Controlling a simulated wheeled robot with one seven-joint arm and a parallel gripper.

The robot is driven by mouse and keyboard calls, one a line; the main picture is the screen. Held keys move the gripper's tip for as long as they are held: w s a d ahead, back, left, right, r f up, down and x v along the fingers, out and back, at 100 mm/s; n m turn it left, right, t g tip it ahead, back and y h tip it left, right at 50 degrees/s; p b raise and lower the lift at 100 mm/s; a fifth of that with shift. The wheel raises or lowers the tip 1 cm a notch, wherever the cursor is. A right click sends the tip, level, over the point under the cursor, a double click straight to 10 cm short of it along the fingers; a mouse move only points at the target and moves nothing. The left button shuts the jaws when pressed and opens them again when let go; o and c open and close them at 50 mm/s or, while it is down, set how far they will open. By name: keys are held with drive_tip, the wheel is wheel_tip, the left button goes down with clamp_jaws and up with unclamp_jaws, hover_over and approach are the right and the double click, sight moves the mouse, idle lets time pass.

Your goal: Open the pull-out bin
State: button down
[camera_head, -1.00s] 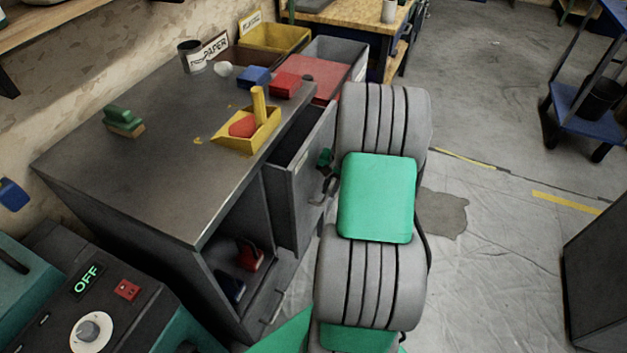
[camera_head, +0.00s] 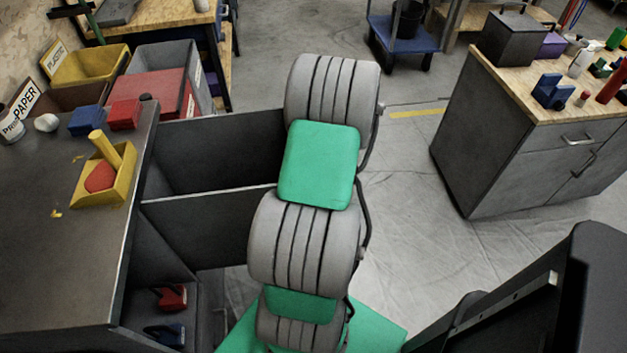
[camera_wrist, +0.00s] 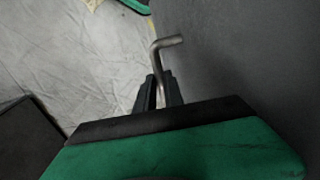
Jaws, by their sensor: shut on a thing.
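The pull-out bin (camera_head: 212,228) stands well out from the grey cabinet (camera_head: 60,275) in the head view. Its dark inside shows between its two long side walls, and my arm covers its front end. In the wrist view the bin's grey front (camera_wrist: 255,60) fills the right side. A bent metal handle (camera_wrist: 168,42) stands out from it. My gripper (camera_wrist: 159,90) is shut on this handle, with one dark finger on each side. My gripper is hidden behind my arm in the head view.
Red and blue items lie on the open shelf below. Another cabinet (camera_head: 540,160) stands at the right. Sheeted floor (camera_head: 400,220) lies clear between.

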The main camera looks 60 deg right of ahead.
drive_tip(key=shift+s+d, duration=0.35)
drive_tip(key=shift+d, duration=0.05)
drive_tip(key=c, duration=1.5)
unclamp_jaws()
drive_tip(key=shift+o, duration=0.2)
wheel_tip(320, 180, up, 8)
drive_tip(key=s+d, duration=0.1)
drive_tip(key=shift+f+p, duration=0.15)
drive_tip(key=shift+p, duration=0.25)
